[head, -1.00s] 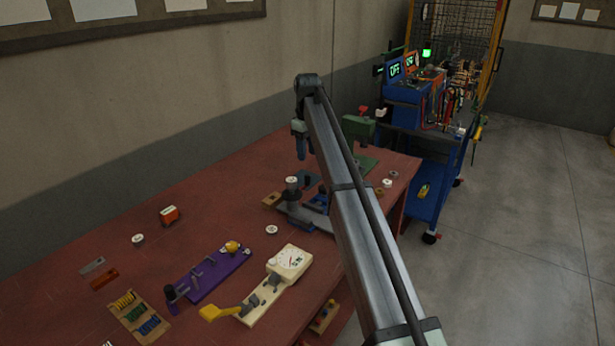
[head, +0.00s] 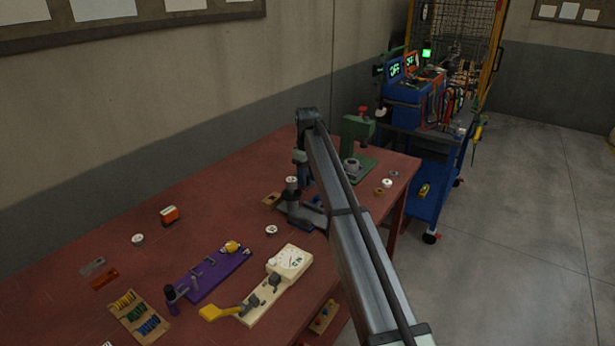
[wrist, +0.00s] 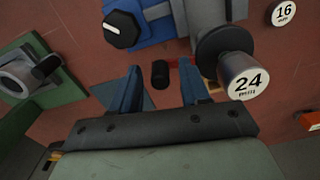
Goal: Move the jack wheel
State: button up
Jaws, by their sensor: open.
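A grey and blue fixture (head: 305,215) stands on the red bench, partly hidden behind my arm. In the wrist view it shows as a blue block (wrist: 155,25) with a black knob (wrist: 122,28) that has a white line. I cannot tell for sure which part is the jack wheel. A short black cylinder (wrist: 160,75) appears between my fingers, apart from both. A post topped by a white disc marked 24 (wrist: 246,76) stands right of my fingers. My gripper (wrist: 160,90) is open and empty, pointing down over the fixture; it also shows in the head view (head: 300,168).
A green press (head: 357,135) stands behind the fixture; its grey ring (wrist: 28,76) is left in the wrist view. A disc marked 16 (wrist: 283,12) lies nearby. A purple board (head: 215,275) and a cream gauge unit (head: 290,262) occupy the front bench.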

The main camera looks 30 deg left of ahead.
jog(key=shift+c, duration=0.3)
grip_shut()
jog(key=shift+a, duration=0.15)
dwell(0.3)
jog(key=shift+s+a+n, duration=0.65)
jog(key=shift+a+n, duration=0.6)
jog(key=shift+n, duration=1.05)
jog(key=shift+s+a+n, duration=0.65)
jog(key=shift+a+n, duration=0.55)
jog(key=shift+n, duration=1.1)
jog(key=shift+s+a+n, duration=0.65)
jog(key=shift+a+n, duration=0.6)
jog(key=shift+n, duration=1.05)
